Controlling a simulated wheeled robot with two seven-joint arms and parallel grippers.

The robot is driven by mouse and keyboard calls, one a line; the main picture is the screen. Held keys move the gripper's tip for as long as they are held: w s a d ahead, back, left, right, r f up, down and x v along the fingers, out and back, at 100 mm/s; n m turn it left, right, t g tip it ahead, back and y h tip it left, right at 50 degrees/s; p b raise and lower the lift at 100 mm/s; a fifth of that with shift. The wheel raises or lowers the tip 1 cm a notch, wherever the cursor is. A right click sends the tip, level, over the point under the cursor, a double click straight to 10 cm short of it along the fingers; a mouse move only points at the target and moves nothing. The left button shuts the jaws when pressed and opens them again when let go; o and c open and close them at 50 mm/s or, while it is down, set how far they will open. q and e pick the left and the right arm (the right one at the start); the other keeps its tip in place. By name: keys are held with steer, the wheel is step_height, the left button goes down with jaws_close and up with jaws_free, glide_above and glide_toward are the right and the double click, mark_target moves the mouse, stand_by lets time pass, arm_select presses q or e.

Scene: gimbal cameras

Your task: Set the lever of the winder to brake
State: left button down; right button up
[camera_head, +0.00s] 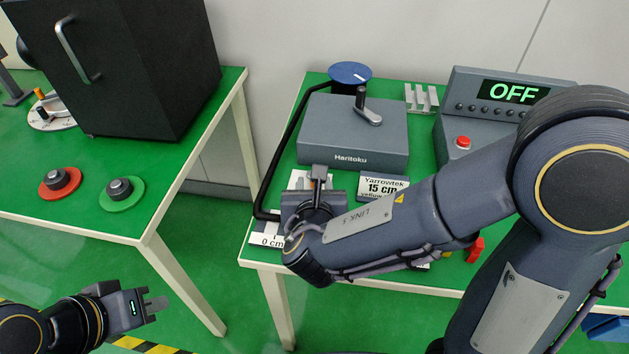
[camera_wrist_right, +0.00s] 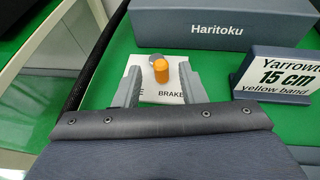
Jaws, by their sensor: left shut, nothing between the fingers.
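The grey Haritoku box (camera_head: 352,135) stands on the right green table, with a dark crank-like handle (camera_head: 367,108) on top. In front of it, a white plate (camera_wrist_right: 143,94) reads "BRAKE" at right; the label at left is cut off except for an "E". An orange lever knob (camera_wrist_right: 161,71) stands over the plate, behind and left of the word BRAKE. My right gripper (camera_wrist_right: 159,85) is open, one finger on either side of the knob in the picture, with visible gaps. In the head view my right gripper (camera_head: 318,178) hides the knob. My left gripper (camera_head: 155,303) is shut and empty.
A "15 cm yellow band" sign (camera_head: 382,188) stands right of the right gripper. A control box reading OFF (camera_head: 512,93) has a red button. A blue disc (camera_head: 350,73) is behind. The left table (camera_head: 110,215) holds a black cabinet (camera_head: 135,60) and two round knobs.

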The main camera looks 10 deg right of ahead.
steer(key=shift+x, duration=1.7)
steer(key=shift+c, duration=0.4)
jaws_close()
steer(key=shift+d+f+n+y+b, duration=0.2)
steer(key=shift+d+n+y+b, duration=0.15)
steer(key=shift+y+b, duration=0.6)
steer(key=shift+r+n+y+b, duration=0.15)
steer(key=shift+n+y+b, duration=0.1)
steer(key=shift+n+b, duration=0.35)
